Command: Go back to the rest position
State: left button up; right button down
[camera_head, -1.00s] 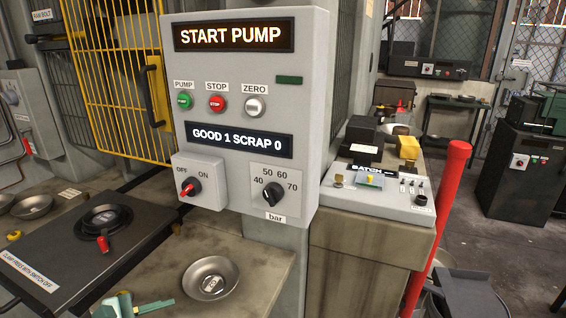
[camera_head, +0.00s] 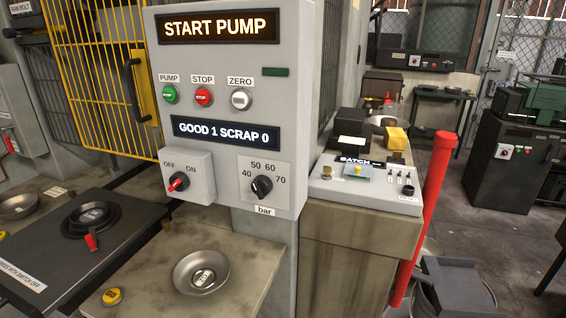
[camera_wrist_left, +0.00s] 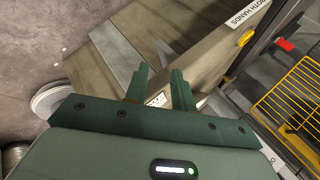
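My left gripper (camera_wrist_left: 157,88) shows only in the left wrist view. Its two green fingers stand apart with nothing between them, above the floor and beside the workbench side. The head view shows neither gripper. The grey control panel (camera_head: 225,100) stands in the head view with "START PUMP" lit on its upper display (camera_head: 219,25). Its lower display (camera_head: 225,134) reads "GOOD 1 SCRAP 0". The red-tipped switch (camera_head: 178,182) sits between OFF and ON, nearer OFF. My right gripper is out of view.
A metal bowl (camera_head: 201,272) rests on the bench below the panel, near a yellow button (camera_head: 112,296). A black plate (camera_head: 70,255) with a ringed fixture is at left. A red post (camera_head: 425,210) stands right of the batch box (camera_head: 367,188).

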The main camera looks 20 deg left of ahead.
pick_arm(q)
jog(key=s+d+f+n+g+h, duration=0.1)
jog(key=s+d+f+g+h, duration=0.15)
jog(key=f, duration=1.15)
jog(key=s+d+f+g+h, duration=0.1)
jog(key=s+d+f, duration=0.25)
jog(key=f, duration=0.95)
jog(key=s+f+n+g, duration=0.1)
jog(key=s+f, duration=0.6)
jog(key=s, duration=0.2)
jog(key=s+f+n+g+h, duration=0.1)
jog(key=s+f, duration=0.6)
jog(key=s, duration=0.2)
jog(key=shift+s+a+n, duration=0.25)
jog(key=shift+n, duration=0.15)
jog(key=shift+g, duration=0.25)
